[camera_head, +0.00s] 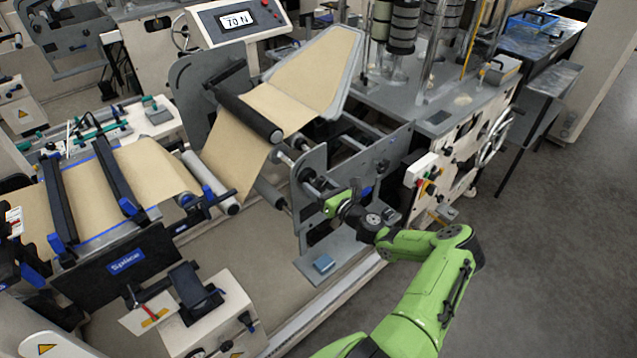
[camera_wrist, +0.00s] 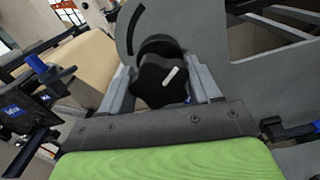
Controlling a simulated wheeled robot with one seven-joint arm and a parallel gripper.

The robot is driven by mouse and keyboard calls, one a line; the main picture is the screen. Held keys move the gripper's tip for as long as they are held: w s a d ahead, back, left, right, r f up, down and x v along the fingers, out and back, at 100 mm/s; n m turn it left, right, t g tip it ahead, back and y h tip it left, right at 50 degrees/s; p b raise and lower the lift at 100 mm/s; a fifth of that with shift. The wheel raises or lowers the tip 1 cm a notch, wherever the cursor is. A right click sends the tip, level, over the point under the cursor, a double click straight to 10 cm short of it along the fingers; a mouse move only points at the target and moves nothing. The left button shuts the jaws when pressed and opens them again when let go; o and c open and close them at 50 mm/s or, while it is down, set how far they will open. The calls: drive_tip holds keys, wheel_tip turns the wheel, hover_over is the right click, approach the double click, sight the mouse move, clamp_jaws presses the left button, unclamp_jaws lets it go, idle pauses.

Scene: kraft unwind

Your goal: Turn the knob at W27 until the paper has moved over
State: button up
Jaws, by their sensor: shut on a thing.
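The knob (camera_wrist: 158,84) is black and lobed with a white pointer mark, and it sits on a grey side plate (camera_wrist: 190,30) in the wrist view. My gripper (camera_wrist: 160,92) is shut on the knob, with one grey finger on each side of it. In the head view my gripper (camera_head: 338,203) is at the side plate (camera_head: 310,185), and the knob is hidden behind it. The brown paper (camera_head: 240,135) runs over rollers left of the plate and up to a sloped panel. I cannot read a W27 label.
A splice table (camera_head: 135,255) with black clamp bars stands at the left. The grey floor (camera_head: 540,260) at the right is clear.

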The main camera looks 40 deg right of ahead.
drive_tip(key=m+p, duration=0.1)
drive_tip(key=m, duration=0.3)
drive_tip(key=shift+r+m+p, duration=0.1)
drive_tip(key=shift+m+p, duration=0.25)
drive_tip(key=shift+m, duration=0.85)
drive_tip(key=o, duration=1)
drive_tip(key=shift+o, duration=0.2)
drive_tip(key=s+p, duration=0.2)
drive_tip(key=s, duration=0.5)
drive_tip(key=shift+d, duration=0.1)
